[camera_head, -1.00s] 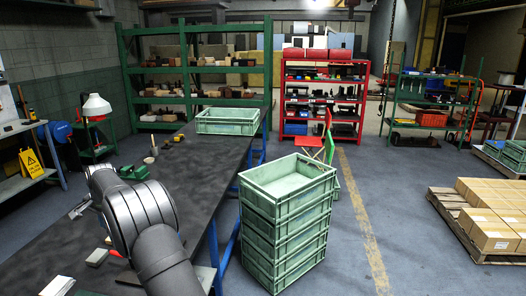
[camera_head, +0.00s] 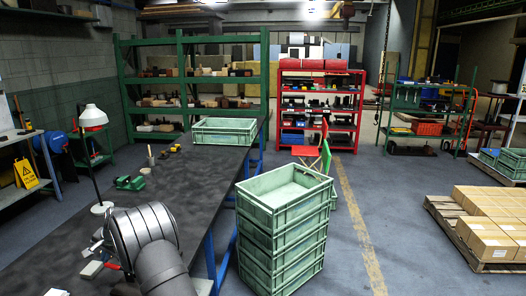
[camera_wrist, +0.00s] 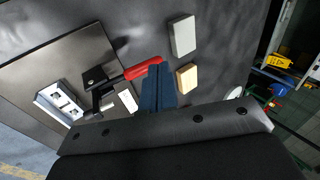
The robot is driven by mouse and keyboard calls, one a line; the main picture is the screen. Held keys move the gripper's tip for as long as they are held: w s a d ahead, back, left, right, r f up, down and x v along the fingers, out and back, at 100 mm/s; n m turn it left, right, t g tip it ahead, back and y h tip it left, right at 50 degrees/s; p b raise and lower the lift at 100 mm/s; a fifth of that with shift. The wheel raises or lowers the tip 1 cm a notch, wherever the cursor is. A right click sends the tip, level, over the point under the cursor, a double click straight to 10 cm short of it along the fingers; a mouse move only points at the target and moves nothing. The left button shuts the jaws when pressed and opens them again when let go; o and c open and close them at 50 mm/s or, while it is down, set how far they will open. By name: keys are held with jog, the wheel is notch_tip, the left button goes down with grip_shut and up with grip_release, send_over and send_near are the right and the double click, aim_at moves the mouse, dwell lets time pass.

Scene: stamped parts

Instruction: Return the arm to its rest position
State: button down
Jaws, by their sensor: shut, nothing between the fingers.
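My gripper shows in the wrist view (camera_wrist: 158,88), with its two dark blue fingers together and nothing between them. It is above the dark workbench (camera_head: 190,185), near a red-handled tool (camera_wrist: 143,68), a white block (camera_wrist: 182,36) and a tan block (camera_wrist: 187,78). In the head view my arm's rounded grey joint stands over the near part of the bench, and the gripper itself is hidden behind it.
A green crate (camera_head: 224,138) stands at the bench's far end. A stack of green crates (camera_head: 283,243) stands on the floor right of the bench. A green vise (camera_head: 130,183) and a white lamp (camera_head: 93,116) are at the bench's left. Mid-bench is clear.

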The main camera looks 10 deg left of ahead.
jog(key=shift+w+d+r+m+t+y, duration=0.1)
jog(key=shift+w+d+m+t+y, duration=0.15)
jog(key=shift+d+y, duration=0.6)
jog(key=shift+w+d+r+m+t+y, duration=0.15)
jog(key=shift+w+d+y, duration=0.15)
jog(key=shift+d+y, duration=0.55)
jog(key=shift+w+d+r+m+t+y, duration=0.1)
jog(key=shift+w+d+m+t+y, duration=0.15)
jog(key=shift+d+y, duration=0.55)
jog(key=shift+d, duration=0.25)
jog(key=shift+a+h, duration=0.25)
jog(key=shift+h, duration=0.15)
